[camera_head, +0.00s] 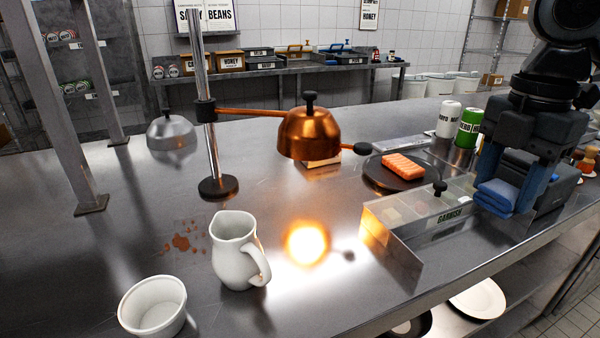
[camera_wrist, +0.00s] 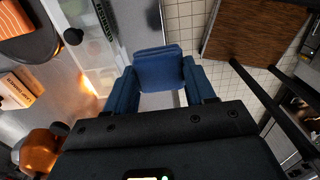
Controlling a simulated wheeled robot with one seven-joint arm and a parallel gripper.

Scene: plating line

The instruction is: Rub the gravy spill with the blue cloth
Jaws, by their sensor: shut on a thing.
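The gravy spill (camera_head: 183,242) is a scatter of brown drops on the steel counter (camera_head: 330,195), at left in the head view. The blue cloth (camera_head: 497,194) is a folded pad held between the fingers of my gripper (camera_head: 505,180) at the right, above the counter's front edge beside the garnish box. In the wrist view the cloth (camera_wrist: 158,68) sits between the blue fingertips of my gripper (camera_wrist: 160,85). My gripper is shut on the cloth, far to the right of the spill.
A white jug (camera_head: 235,250) and a white bowl (camera_head: 153,306) stand near the spill. A copper heat lamp (camera_head: 308,133) on a post (camera_head: 218,187) hangs over the middle. A clear garnish box (camera_head: 415,212) and a dark plate with salmon (camera_head: 385,180) lie toward the right.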

